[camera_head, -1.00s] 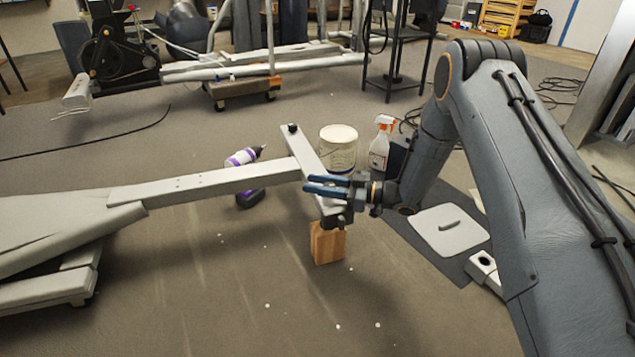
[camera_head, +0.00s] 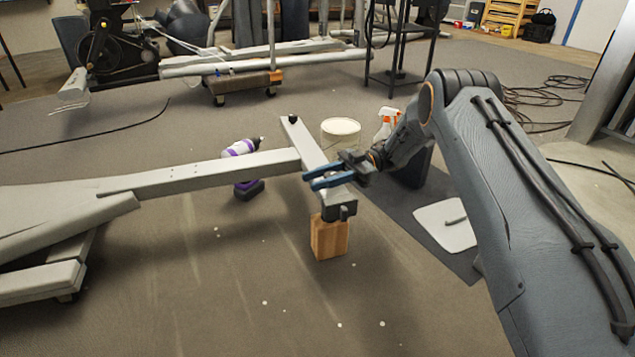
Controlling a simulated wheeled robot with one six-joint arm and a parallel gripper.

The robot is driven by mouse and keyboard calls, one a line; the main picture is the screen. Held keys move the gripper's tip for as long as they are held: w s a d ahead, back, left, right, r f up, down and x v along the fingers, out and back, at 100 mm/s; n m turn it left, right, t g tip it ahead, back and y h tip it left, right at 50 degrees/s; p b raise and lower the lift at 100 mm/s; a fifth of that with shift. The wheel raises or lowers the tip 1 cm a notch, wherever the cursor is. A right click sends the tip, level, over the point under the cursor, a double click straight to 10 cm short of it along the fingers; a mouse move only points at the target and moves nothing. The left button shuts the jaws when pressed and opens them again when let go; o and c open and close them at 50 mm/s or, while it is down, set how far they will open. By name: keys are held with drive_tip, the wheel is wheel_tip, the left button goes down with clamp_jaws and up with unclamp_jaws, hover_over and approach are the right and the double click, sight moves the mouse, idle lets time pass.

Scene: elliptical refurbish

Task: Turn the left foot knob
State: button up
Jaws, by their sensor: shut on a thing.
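A grey crossbar (camera_head: 307,147) at the end of a long grey beam (camera_head: 205,176) has a small black knob (camera_head: 293,119) at its far end. A black foot piece (camera_head: 342,211) sits at its near end, above a wooden block (camera_head: 328,238). I cannot tell which is the left foot knob. My gripper (camera_head: 312,179), with two blue fingers, lies over the crossbar near its near end, apart from the far knob. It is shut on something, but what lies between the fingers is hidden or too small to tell.
A purple and white bottle (camera_head: 240,148) stands behind the beam. A white tub (camera_head: 340,135) and a spray bottle (camera_head: 387,124) stand behind my wrist. A dark mat (camera_head: 420,243) with a pale plate (camera_head: 446,227) lies to the right.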

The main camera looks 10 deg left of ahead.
drive_tip(key=shift+s, duration=0.2)
idle(0.4)
drive_tip(key=o, duration=1.1)
drive_tip(key=shift+w+d, duration=0.15)
